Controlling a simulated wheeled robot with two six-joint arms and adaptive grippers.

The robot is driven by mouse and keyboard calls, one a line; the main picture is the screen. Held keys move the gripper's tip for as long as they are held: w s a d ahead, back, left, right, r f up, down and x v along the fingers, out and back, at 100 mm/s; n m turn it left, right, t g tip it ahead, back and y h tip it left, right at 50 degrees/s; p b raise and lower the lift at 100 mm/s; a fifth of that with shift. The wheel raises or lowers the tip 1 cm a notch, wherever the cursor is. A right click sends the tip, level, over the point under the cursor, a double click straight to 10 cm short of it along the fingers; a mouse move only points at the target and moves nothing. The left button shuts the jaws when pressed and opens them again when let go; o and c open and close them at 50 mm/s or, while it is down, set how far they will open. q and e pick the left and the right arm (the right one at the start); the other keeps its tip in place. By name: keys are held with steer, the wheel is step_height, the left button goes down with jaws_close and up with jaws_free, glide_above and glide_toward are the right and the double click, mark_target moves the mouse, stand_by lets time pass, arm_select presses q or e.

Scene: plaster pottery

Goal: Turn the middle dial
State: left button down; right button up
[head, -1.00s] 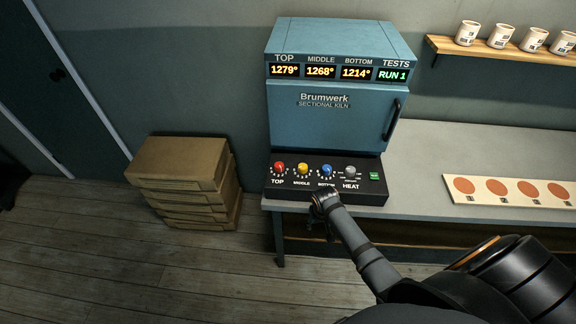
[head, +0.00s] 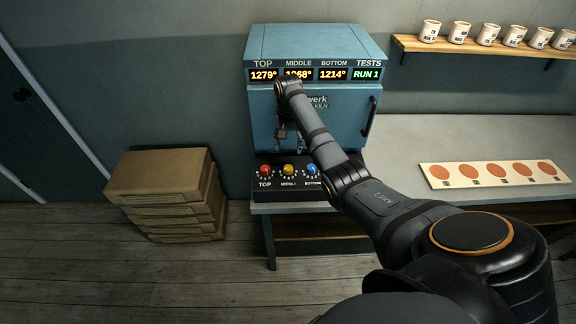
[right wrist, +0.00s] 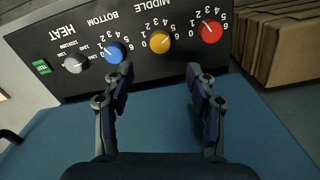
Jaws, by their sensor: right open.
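The yellow middle dial (head: 289,170) sits on the black control panel (head: 258,192) between the red top dial (head: 265,170) and the blue bottom dial (head: 311,170). In the right wrist view the panel is upside down, and the yellow dial (right wrist: 160,41) shows just beyond and between my fingertips. My right gripper (head: 291,146) points down in front of the kiln door, above the panel. Its open jaws (right wrist: 159,76) hold nothing and are apart from the dial. My right arm hides the heat dial in the head view; it shows in the right wrist view (right wrist: 74,64).
The blue kiln (head: 262,118) stands on a grey bench (head: 410,150). Its top display reads 1279° and its bottom one 1214°; my arm partly covers the middle display. Cardboard boxes (head: 160,178) are stacked on the floor at left. A test strip (head: 430,176) lies on the bench.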

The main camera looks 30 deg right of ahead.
mark_target(288, 167)
step_height(288, 167, down, 10)
steer(key=shift+f+p, duration=0.15)
steer(key=shift+p, duration=0.3)
steer(key=c, duration=1.2)
